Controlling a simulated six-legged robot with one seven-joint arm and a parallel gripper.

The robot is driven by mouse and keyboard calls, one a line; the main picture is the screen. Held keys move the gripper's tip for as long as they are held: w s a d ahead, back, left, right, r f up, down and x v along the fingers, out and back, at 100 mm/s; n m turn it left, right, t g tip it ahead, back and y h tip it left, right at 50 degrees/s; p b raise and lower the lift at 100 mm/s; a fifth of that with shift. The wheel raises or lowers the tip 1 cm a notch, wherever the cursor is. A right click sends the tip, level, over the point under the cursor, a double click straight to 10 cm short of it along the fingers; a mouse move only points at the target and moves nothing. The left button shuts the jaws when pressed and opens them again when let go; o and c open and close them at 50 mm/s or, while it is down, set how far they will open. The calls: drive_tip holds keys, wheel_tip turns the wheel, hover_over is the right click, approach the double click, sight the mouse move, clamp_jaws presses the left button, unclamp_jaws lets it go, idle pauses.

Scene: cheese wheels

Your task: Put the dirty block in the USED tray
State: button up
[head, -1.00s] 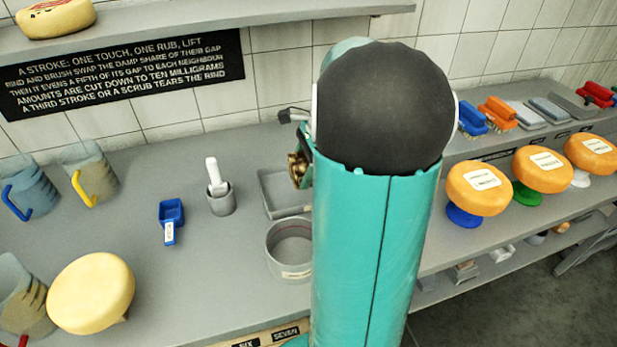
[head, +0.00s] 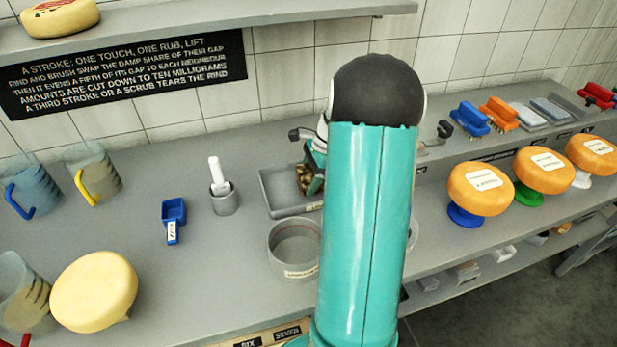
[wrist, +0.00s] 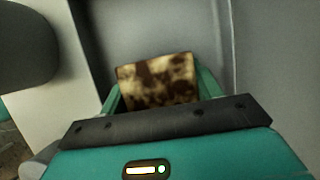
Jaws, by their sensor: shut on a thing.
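The dirty block (wrist: 157,80), cream with dark brown blotches, sits between the two teal fingers of my gripper (wrist: 155,88) in the wrist view. My gripper is shut on it. In the head view the block (head: 303,179) shows as a small brown patch left of my teal arm, which hides part of the gripper. It appears over or inside a grey rectangular tray (head: 277,190); I cannot tell if it touches the floor of it. No label is readable on that tray, so I cannot confirm it is the USED tray. In the wrist view, grey surfaces surround the block.
A round grey tub (head: 294,250) stands just in front of the tray. A blue scoop (head: 172,215) and a grey pot (head: 224,202) stand to its left. Orange wheels (head: 480,188) on coloured stands and brushes (head: 470,119) are at right.

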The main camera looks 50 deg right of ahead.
drive_tip(key=shift+f, duration=0.15)
drive_tip(key=o, duration=1)
drive_tip(key=shift+o, duration=0.2)
